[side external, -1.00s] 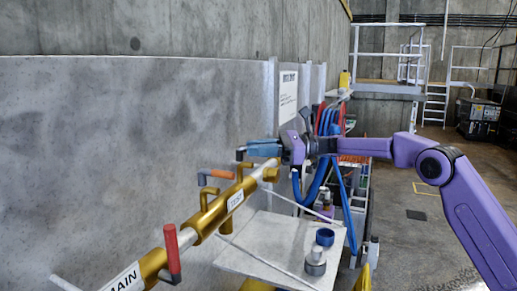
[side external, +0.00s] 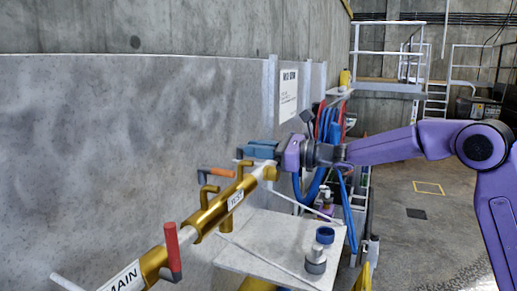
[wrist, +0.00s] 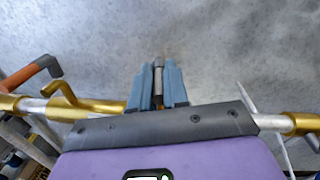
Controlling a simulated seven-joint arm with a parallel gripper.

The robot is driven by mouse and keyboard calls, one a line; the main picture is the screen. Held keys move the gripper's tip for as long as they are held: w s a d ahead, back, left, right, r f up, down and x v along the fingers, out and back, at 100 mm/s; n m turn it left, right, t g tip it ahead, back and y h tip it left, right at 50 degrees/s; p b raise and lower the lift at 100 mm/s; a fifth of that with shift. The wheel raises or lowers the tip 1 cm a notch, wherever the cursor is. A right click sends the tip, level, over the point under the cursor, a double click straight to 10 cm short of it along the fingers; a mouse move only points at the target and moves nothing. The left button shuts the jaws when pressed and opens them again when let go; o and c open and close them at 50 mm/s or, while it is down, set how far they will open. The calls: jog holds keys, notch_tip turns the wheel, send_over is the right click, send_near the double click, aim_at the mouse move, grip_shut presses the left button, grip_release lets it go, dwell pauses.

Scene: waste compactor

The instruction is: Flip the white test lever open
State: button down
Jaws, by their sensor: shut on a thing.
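The white test lever (wrist: 158,72) shows in the wrist view as a narrow pale grey handle between my two blue fingers. My gripper (wrist: 158,84) is shut on it; it also shows in the side view (side external: 261,149), at the far end of the gold pipe with the TEST label (side external: 235,200). In the side view my fingers hide most of the lever, and only a small grey end (side external: 240,154) shows left of them. I cannot tell the lever's exact angle.
An orange-handled lever (side external: 216,172) stands nearer along the pipe, and a red lever (side external: 172,251) is by the MAIN label (side external: 122,280). A grey shelf (side external: 270,242) with a blue ring (side external: 325,235) is below.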

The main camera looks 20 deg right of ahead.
jog(key=shift+s+a+m+t+h, duration=0.15)
jog(key=shift+m+t+h, duration=0.35)
jog(key=shift+m+t, duration=0.1)
jog(key=c, duration=1.1)
grip_release()
jog(key=v, duration=1.7)
jog(key=shift+s+r, duration=0.1)
jog(key=shift+s, duration=0.1)
